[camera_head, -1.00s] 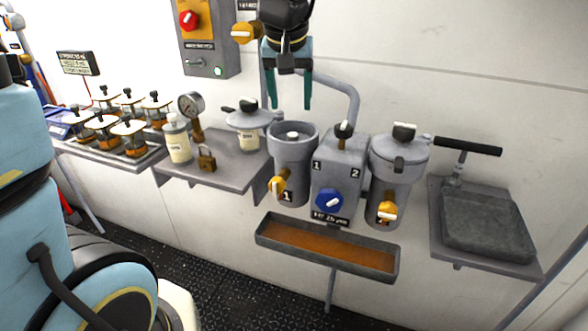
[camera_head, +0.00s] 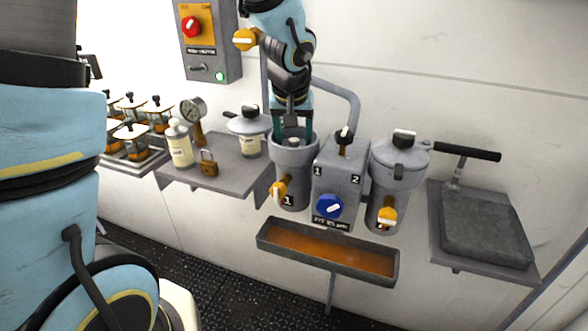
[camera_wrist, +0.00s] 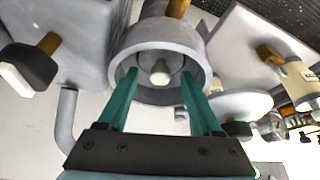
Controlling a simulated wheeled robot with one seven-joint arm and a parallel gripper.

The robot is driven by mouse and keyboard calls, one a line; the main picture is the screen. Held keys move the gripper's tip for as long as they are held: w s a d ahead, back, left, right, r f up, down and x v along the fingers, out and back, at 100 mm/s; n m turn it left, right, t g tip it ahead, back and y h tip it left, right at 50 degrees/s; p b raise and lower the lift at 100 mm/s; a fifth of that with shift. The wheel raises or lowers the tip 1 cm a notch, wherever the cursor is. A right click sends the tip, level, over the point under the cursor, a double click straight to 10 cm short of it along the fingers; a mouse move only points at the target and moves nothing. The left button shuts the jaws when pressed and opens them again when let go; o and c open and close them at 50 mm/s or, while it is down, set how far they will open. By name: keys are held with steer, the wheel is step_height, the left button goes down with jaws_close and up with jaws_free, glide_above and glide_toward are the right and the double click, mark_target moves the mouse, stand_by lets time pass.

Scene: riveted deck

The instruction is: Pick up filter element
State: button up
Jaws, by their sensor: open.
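The filter element sits inside the open canister marked 1 (camera_head: 291,180). Its pale top knob (camera_wrist: 160,73) shows in the wrist view at the middle of the canister mouth; a bit of it (camera_head: 293,143) shows in the head view. Its body is hidden by the canister wall. My gripper (camera_head: 292,132) points down at the canister mouth with its teal fingers apart and empty. In the wrist view my gripper's fingers (camera_wrist: 158,80) stand on either side of the knob, with gaps to it. I cannot tell how deep the tips are.
The duplex block (camera_head: 340,180) with a blue knob stands right of canister 1, then the lidded canister 2 (camera_head: 399,168). A drip tray (camera_head: 328,254) hangs below. A shelf (camera_head: 226,178) at left holds a lid (camera_head: 248,124), bottle and padlock. A pipe runs behind my arm.

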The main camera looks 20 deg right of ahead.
jaws_close()
stand_by(0.3)
stand_by(1.0)
